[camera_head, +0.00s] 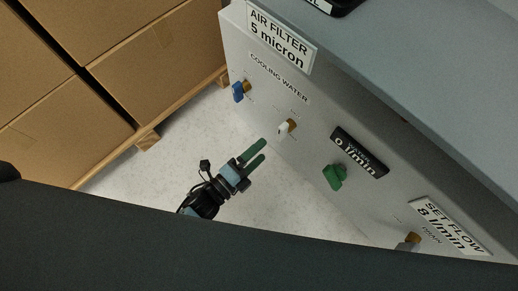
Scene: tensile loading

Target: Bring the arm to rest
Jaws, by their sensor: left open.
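My left gripper (257,154) shows in the head view, below the middle of the picture. Its two green fingers are apart with nothing between them. It points up and right toward the grey cabinet panel (310,118) and appears clear of it. The rest of the left arm is hidden behind the dark surface across the bottom. My right gripper is not in view.
The panel carries a blue valve handle (238,92), a white one (283,128), a green one (333,177) and a grey one (406,243). Cardboard boxes (140,50) stand on a wooden pallet (147,139) at the left. Pale floor (150,180) lies between.

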